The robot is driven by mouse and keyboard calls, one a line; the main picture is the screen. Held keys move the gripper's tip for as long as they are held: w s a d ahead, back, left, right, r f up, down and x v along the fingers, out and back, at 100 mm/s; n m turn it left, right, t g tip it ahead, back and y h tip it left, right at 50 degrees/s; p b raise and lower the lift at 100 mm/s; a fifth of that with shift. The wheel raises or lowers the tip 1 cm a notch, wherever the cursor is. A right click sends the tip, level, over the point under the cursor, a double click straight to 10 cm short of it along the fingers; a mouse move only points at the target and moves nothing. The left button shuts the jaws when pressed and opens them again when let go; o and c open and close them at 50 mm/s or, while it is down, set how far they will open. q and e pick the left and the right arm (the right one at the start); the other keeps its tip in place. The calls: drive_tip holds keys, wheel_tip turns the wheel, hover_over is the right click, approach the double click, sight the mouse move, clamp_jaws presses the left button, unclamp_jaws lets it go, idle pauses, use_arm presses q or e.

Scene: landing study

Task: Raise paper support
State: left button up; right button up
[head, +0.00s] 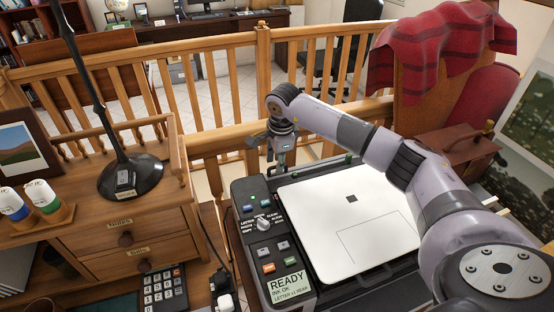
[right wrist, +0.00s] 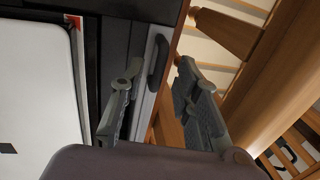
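The printer (head: 272,245) has a white lid (head: 350,220) and a dark control panel on its left side. In the right wrist view a light grey strip with a dark handle (right wrist: 157,60) runs along the printer's rear edge; it appears to be the paper support. My right gripper (head: 278,160) hangs at the printer's back left corner. In the right wrist view its two fingers (right wrist: 158,78) are apart, one on each side of the handle in the picture. I cannot tell whether they touch it. The rear strip is mostly hidden in the head view. My left gripper is not in view.
A wooden railing (head: 215,85) stands close behind the printer. A desk with a black lamp (head: 128,176), two small bottles and a calculator (head: 164,288) is at the left. A red chair with a blanket (head: 430,45) and a brown box (head: 463,158) are at the right.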

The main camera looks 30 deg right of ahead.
drive_tip(key=shift+f, duration=0.25)
drive_tip(key=shift+c, duration=0.5)
clamp_jaws()
